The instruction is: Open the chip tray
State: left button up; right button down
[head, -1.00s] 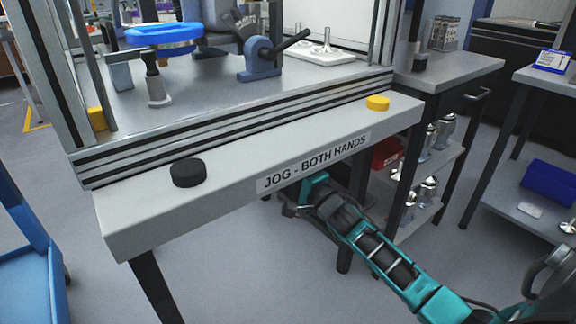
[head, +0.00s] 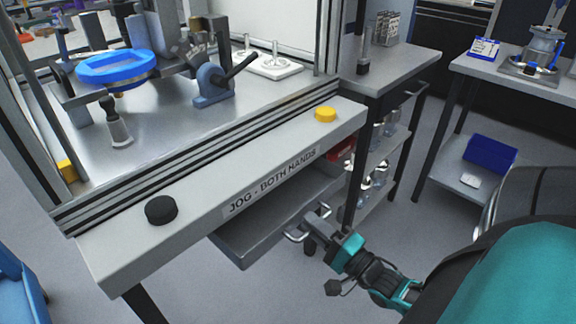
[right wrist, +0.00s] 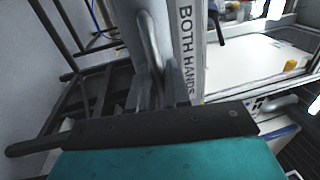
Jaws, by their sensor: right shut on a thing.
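The chip tray (head: 262,232) is a shallow grey metal tray under the light panel marked "JOG - BOTH HANDS" (head: 272,181). It stands partly pulled out, and its inside shows from above. A bent metal handle (head: 293,237) is on its front. My right gripper (head: 320,217) is shut on the handle, with its teal wrist behind it. In the right wrist view the handle (right wrist: 152,45) stands between the fingers (right wrist: 149,88). The rear of the tray is hidden under the panel. My left gripper is not in view.
A black button (head: 161,210) and a yellow button (head: 325,114) sit on the panel. Above is a machine bed with a blue ring (head: 116,68). A shelved bench (head: 400,73) with metal parts stands close right of the tray. Grey floor in front is open.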

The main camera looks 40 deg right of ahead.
pick_arm(q)
jog(key=shift+s+a+f+p, duration=0.25)
jog(key=shift+s+a+p, duration=0.2)
jog(key=shift+a+p, duration=0.1)
pick_arm(e)
jog(key=s, duration=0.5)
jog(key=shift+d, duration=0.25)
jog(key=c, duration=1.3)
grip_release()
pick_arm(q)
jog(key=shift+y, duration=0.3)
pick_arm(e)
jog(key=shift+o, duration=0.2)
pick_arm(q)
jog(key=shift+w+d, duration=0.1)
pick_arm(e)
jog(key=s+d+f, duration=0.1)
jog(key=s+f, duration=0.1)
jog(key=s, duration=1)
jog(key=shift+s+f, duration=0.15)
jog(key=shift+s, duration=0.2)
